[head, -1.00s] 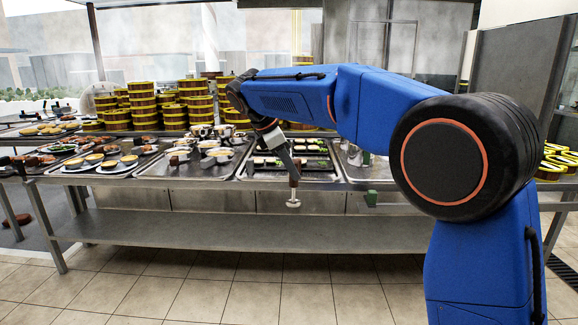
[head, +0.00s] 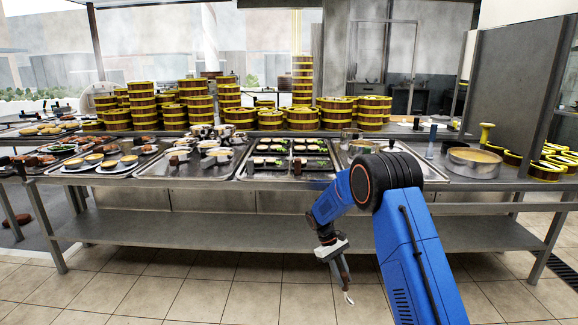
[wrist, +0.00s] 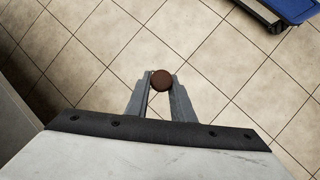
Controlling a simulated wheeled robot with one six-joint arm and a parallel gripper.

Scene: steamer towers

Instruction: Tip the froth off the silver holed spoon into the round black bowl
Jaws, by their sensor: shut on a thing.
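My gripper (head: 341,262) hangs low in front of the table's near side, over the floor. It is shut on the silver holed spoon (head: 348,297), which points downward with its pale end lowest. In the wrist view the two fingers (wrist: 162,84) close around the round brown end of the spoon's handle (wrist: 162,80). The spoon's head is hidden there. In the head view it is too small to tell whether froth lies on it.
The steel table (head: 250,225) with a lower shelf spans the scene. A wide pan with yellowish contents (head: 473,162) stands at right. Steamer towers (head: 200,105) stand at the back. Trays of food (head: 290,158) fill the left and middle. Tiled floor in front is clear.

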